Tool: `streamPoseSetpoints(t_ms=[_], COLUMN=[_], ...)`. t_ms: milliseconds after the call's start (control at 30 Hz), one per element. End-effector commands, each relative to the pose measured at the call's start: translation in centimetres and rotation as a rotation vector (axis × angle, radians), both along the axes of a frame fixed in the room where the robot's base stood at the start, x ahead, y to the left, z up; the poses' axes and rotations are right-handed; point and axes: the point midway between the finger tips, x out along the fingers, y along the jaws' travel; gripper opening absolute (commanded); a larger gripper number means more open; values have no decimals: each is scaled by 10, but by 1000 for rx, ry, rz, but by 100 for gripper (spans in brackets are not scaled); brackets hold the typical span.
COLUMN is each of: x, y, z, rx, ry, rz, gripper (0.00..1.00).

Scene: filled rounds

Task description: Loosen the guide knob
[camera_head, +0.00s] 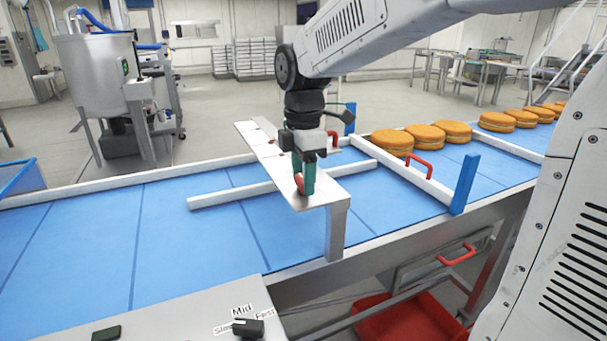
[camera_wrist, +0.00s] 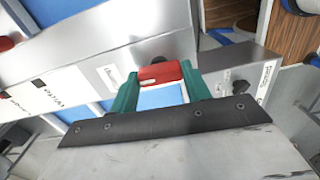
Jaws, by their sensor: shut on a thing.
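The red guide knob (camera_wrist: 160,73) sits between my two green fingers in the wrist view, on a pale metal bridge plate (camera_wrist: 60,88). In the head view the knob (camera_head: 299,184) is partly hidden by my gripper (camera_head: 306,182). My gripper points down from above and is shut on the knob. The bridge plate (camera_head: 262,150) spans the blue belt. A white guide rail (camera_head: 228,196) lies along the belt and passes under the plate. Small labels show on the plate in the wrist view; their wording is hard to read.
Several orange-brown filled rounds (camera_head: 452,131) stand on the belt behind a white gate bar (camera_head: 400,172) with a red handle and blue posts (camera_head: 465,183). A black speed dial (camera_head: 248,327) is on the front panel. A red bin (camera_head: 400,322) stands below the belt. The belt at left is clear.

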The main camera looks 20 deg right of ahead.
Motion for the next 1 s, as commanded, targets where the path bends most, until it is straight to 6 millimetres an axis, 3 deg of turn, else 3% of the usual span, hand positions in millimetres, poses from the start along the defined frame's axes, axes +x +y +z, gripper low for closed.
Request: streamPoseSetpoints(t_ms=[667, 700, 767, 1000], x=[1, 1, 1, 0], y=[0, 0, 0, 0], z=[1, 1, 1, 1], rx=[0, 0, 0, 0], ry=[-4, -4, -4, -2], rz=[65, 65, 65, 64], gripper=[25, 53, 69, 69])
